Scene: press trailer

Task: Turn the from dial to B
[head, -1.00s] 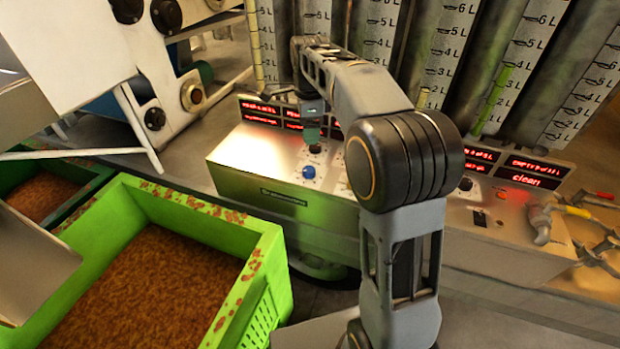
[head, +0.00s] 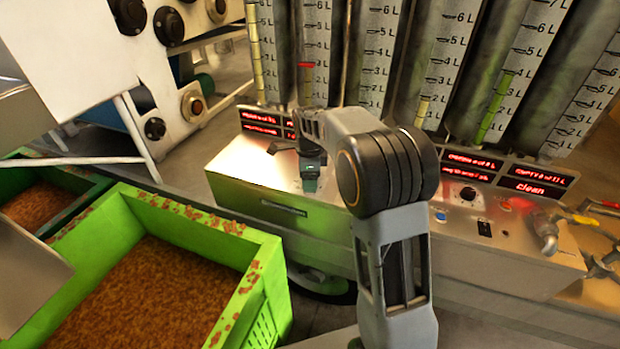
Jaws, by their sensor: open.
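My gripper (head: 310,180) is over the sloped top of the metal control box (head: 240,165), its fingers pointing down at the panel. The fingertips are small here, and I cannot tell whether they touch a knob. The from dial cannot be made out; the dials on this box are hidden behind my gripper and arm. On the right-hand box (head: 500,225) a dark knob (head: 467,193) and a blue knob (head: 440,216) show. No letter B is readable.
Red displays (head: 262,123) line the box's back edge, with tall measuring tubes (head: 315,50) behind. A green crate of brown grain (head: 262,290) stands at front left. Taps (head: 600,215) stick out at the far right. A white machine (head: 90,60) stands at back left.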

